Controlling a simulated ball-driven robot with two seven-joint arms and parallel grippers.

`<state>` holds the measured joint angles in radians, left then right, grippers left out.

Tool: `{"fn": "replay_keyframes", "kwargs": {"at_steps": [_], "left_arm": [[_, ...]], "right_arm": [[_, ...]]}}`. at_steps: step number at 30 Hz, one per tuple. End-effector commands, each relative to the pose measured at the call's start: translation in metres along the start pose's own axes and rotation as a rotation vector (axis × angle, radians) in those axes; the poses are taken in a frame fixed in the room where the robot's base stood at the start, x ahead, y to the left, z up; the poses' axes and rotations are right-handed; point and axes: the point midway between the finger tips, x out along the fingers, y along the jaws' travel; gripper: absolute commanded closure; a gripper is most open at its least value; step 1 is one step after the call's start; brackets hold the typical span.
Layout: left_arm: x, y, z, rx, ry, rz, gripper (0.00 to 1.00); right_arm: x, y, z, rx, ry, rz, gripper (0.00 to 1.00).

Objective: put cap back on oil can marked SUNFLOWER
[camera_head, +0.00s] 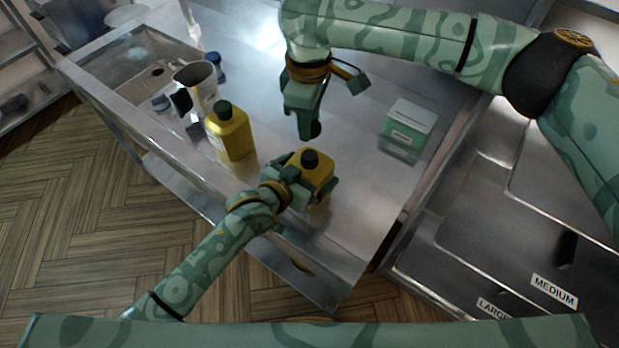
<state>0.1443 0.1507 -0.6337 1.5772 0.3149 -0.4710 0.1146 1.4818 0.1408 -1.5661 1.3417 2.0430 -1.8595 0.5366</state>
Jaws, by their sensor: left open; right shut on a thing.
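A yellow oil can (322,183) stands near the front of the steel counter. A dark round piece (310,157) tops it; I cannot tell whether this is a cap or a bare neck. My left gripper (306,180) is open, with its fingers around the can's upper body. My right gripper (310,134) is above and behind this can, pointing down and apart from it. It is shut on a small dark thing, mostly hidden between its fingers. Another yellow can (230,136) with a dark green cap (224,109) stands to the left. I cannot read a SUNFLOWER mark on either can.
A metal pitcher (199,80) and small dark-lidded containers stand at the back left, beside a sunken basin (135,62). A green-and-white box (409,128) stands at the right. Drawers marked MEDIUM (554,291) and LARGE lie lower right. The counter between can and box is clear.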

Motion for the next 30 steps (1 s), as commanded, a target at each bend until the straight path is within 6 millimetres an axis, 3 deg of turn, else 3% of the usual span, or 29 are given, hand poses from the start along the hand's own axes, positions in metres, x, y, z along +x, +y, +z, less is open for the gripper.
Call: {"fn": "replay_keyframes", "kwargs": {"at_steps": [12, 18, 22, 30], "left_arm": [[0.006, 0.001, 0.000, 0.000, 0.000, 0.001, 0.03], [0.006, 0.000, 0.000, 0.000, 0.000, 0.001, 0.56], [0.006, 0.000, 0.000, 0.000, 0.000, 0.001, 0.56], [0.006, 0.000, 0.000, 0.000, 0.000, 0.001, 0.56]], "right_arm": [[0.000, 0.000, 0.000, 0.000, 0.000, 0.000, 0.81], [0.000, 0.000, 0.000, 0.000, 0.000, 0.000, 0.81], [0.007, -0.001, 0.000, 0.000, -0.001, -0.003, 0.81], [0.045, -0.001, 0.000, 0.001, -0.001, -0.006, 0.81]]}}
